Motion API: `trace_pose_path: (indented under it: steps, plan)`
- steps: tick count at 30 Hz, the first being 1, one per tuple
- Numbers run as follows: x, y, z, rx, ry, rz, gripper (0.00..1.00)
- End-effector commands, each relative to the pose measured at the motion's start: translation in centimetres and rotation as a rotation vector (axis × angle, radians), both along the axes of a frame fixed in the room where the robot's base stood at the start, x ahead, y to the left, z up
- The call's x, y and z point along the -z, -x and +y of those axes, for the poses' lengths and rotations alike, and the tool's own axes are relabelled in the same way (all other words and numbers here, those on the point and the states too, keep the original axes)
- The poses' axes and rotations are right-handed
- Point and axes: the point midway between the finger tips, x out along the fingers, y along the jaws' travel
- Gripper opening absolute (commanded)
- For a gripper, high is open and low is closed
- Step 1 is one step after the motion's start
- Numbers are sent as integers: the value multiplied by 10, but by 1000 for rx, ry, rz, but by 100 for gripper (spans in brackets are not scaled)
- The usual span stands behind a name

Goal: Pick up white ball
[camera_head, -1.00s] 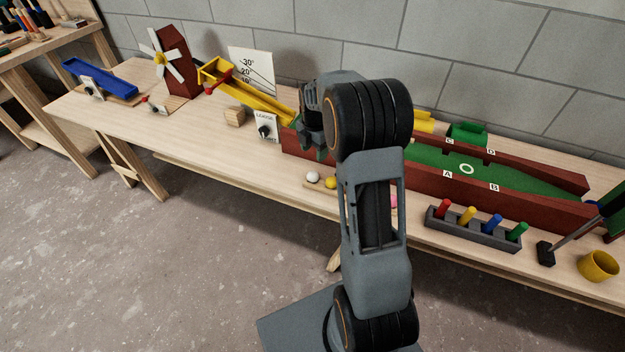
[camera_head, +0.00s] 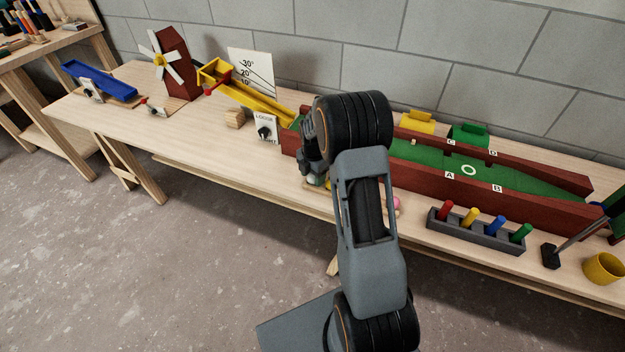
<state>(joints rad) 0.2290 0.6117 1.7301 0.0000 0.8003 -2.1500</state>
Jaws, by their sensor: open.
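My gripper (camera_head: 313,174) is low over the front edge of the bench, in front of the red-walled green lane. Its jaws are open and point down. It is at the spot where the white ball sat, and the ball is now hidden or nearly hidden by it. I cannot tell whether the fingers are around the ball or just above it. A sliver of the yellow ball (camera_head: 328,185) shows just right of the gripper. A pink ball (camera_head: 397,203) shows right of my arm.
The red lane wall (camera_head: 450,190) stands close behind the gripper. A grey peg rack (camera_head: 474,234) and a yellow cup (camera_head: 603,268) are to the right. The bench's front left is clear.

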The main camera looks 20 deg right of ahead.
Motion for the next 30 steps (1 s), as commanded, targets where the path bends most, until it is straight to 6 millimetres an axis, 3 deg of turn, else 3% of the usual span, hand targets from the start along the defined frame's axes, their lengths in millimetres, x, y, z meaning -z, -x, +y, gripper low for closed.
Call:
trace_pose_path:
  steps: [8, 19, 30]
  plan:
    - [4, 0, 0, 0, 0, -1, 56]
    - [4, 0, 0, 0, 0, 0, 21]
    - [-2, 0, 0, 1, 0, -2, 21]
